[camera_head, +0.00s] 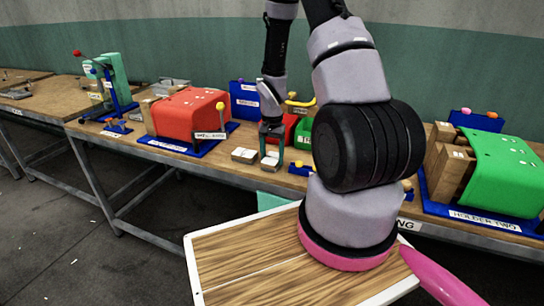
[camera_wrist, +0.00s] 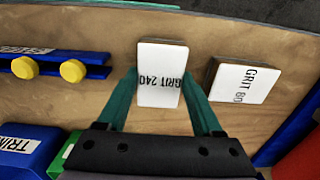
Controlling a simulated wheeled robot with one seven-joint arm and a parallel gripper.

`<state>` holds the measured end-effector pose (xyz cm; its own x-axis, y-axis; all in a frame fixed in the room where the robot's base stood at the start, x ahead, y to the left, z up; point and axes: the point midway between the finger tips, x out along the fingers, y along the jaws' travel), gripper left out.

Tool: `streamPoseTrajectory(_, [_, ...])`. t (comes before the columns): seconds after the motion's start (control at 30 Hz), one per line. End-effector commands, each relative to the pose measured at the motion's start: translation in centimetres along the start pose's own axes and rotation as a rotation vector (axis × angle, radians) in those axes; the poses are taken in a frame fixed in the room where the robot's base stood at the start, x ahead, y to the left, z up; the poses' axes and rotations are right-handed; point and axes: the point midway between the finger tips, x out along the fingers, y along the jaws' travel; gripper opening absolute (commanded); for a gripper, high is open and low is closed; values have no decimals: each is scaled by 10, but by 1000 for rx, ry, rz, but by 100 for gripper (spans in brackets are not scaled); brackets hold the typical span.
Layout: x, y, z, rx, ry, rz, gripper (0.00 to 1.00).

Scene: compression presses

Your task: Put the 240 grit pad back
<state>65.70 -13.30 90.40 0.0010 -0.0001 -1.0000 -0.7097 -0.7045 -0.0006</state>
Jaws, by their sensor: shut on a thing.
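The 240 grit pad (camera_wrist: 160,92) is a white-topped block labelled GRIT 240, between the green fingers of my gripper (camera_wrist: 160,80) in the wrist view. My gripper is shut on its two sides. In the head view my gripper (camera_head: 271,143) points down at the bench, with the pad (camera_head: 270,162) at its tips. The pad is at or just above the bench top; I cannot tell whether it touches. The 80 grit pad (camera_wrist: 243,82), labelled GRIT 80, lies beside it, to the right in the wrist view and to the left in the head view (camera_head: 244,155).
A blue rail with yellow knobs (camera_wrist: 48,66) and a blue TRIM-labelled box (camera_wrist: 24,150) are left in the wrist view. In the head view a red press (camera_head: 185,112) stands left and a green holder (camera_head: 500,165) right. Bare bench (camera_wrist: 105,30) surrounds the pads.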

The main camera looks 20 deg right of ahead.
Motion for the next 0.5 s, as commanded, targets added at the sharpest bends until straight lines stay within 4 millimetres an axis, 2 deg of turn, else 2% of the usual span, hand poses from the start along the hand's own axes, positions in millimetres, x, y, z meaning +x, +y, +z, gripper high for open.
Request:
streamPoseTrajectory(0.13, [3, 0, 0, 0, -1, 1, 0])
streamPoseTrajectory(0.17, [3, 0, 0, 0, 0, 0, 79])
streamPoseTrajectory(0.2, [3, 0, 0, 0, 0, 0, 94])
streamPoseTrajectory(0.23, [3, 0, 0, 0, 0, 0, 97])
streamPoseTrajectory(0.5, [2, 0, 0, 0, 0, 0, 97])
